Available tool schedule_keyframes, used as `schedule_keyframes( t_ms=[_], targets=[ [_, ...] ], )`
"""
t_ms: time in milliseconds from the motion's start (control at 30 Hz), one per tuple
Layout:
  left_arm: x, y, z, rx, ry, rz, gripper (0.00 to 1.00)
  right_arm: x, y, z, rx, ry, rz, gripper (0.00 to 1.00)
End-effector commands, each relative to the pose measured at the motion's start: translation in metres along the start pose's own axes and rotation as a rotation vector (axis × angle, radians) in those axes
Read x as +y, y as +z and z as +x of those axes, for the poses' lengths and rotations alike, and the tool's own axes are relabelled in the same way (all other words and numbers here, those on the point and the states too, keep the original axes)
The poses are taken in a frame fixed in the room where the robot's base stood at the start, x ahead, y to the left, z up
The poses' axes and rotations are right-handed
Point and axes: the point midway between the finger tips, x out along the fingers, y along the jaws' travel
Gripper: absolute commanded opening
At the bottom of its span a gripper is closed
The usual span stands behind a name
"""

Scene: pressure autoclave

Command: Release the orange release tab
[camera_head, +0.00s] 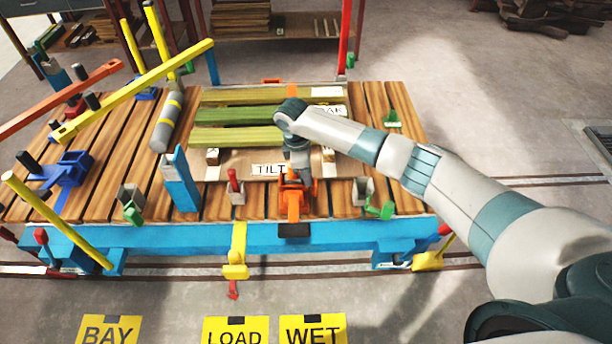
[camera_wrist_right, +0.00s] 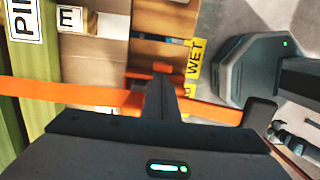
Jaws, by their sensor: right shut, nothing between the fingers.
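An orange buckle (camera_head: 291,203) stands at the near edge of the slatted deck, with a black end piece (camera_head: 293,230) hanging below it. An orange strap (camera_wrist_right: 70,95) runs across the right wrist view to a dark handle (camera_wrist_right: 261,112). A small orange tab (camera_wrist_right: 163,69) shows just beyond my fingers there; I cannot tell for sure that it is the release tab. My right gripper (camera_head: 297,172) points down at the buckle from above. Its fingers (camera_wrist_right: 160,95) are shut and empty, close to the strap; contact cannot be told. My left gripper is out of view.
Green boards (camera_head: 240,115) lie on the deck (camera_head: 100,190) behind the buckle. A yellow bar (camera_head: 140,90) rises at the left. Open floor (camera_head: 500,100) lies to the right.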

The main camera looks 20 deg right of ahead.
Motion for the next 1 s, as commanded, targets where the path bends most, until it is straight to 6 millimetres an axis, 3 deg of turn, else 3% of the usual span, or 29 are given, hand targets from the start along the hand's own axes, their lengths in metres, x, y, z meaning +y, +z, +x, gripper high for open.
schedule_keyframes(
  t_ms=[433,767,1000],
  targets=[
    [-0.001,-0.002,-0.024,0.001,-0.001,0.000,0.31,-0.001,0.021,-0.001,0.207,-0.002,0.005,0.00],
    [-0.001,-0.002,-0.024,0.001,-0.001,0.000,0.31,0.000,0.039,0.006,0.454,-0.001,0.004,0.00],
    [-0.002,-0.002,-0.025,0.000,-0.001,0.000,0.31,0.000,0.036,0.004,0.446,0.001,0.000,0.00]
  ],
)
